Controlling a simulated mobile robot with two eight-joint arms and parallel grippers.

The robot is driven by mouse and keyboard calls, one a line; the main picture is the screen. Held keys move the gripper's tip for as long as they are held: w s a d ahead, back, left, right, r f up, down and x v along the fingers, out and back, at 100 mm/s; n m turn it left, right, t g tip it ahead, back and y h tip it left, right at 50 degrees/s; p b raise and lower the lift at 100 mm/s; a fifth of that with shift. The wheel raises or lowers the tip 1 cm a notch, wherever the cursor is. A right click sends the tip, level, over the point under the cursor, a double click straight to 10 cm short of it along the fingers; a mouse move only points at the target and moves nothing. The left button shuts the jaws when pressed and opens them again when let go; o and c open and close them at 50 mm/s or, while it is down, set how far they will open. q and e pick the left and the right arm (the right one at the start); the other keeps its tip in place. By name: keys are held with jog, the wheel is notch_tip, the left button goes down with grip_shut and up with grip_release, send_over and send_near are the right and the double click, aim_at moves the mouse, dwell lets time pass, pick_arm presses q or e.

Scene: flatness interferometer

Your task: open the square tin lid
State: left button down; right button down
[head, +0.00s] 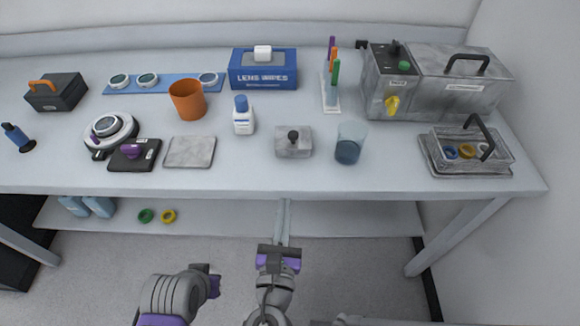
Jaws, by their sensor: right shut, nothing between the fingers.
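A small grey square tin (293,150) stands on the bench, right of the middle. My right gripper (279,251) is below the bench's front edge in the picture, apart from the tin. It is shut and empty. My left gripper (211,281) is lower and to the left, also away from the bench top. Its fingers are too unclear to tell whether they are open or shut.
A glass of dark liquid (348,148) stands just right of the tin. A white bottle (243,118) and a flat grey plate (190,152) are to the left. A wire-handled tray (430,163) is farther right. The bench (330,180) is clear in front of the tin.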

jog(key=b, duration=0.1)
send_near(292, 140)
jog(key=w+f, duration=0.4)
jog(key=shift+w+d, duration=0.15)
jog(key=shift+w, duration=0.05)
jog(key=shift+w+d+r+p, duration=0.1)
jog(key=shift+w+r+p, duration=0.25)
jog(key=shift+r, duration=0.25)
jog(key=shift+w+r+p, duration=0.3)
jog(key=shift+w+r, duration=0.1)
jog(key=shift+r, duration=0.2)
jog(key=shift+w+r, duration=0.25)
jog(key=shift+r, duration=0.15)
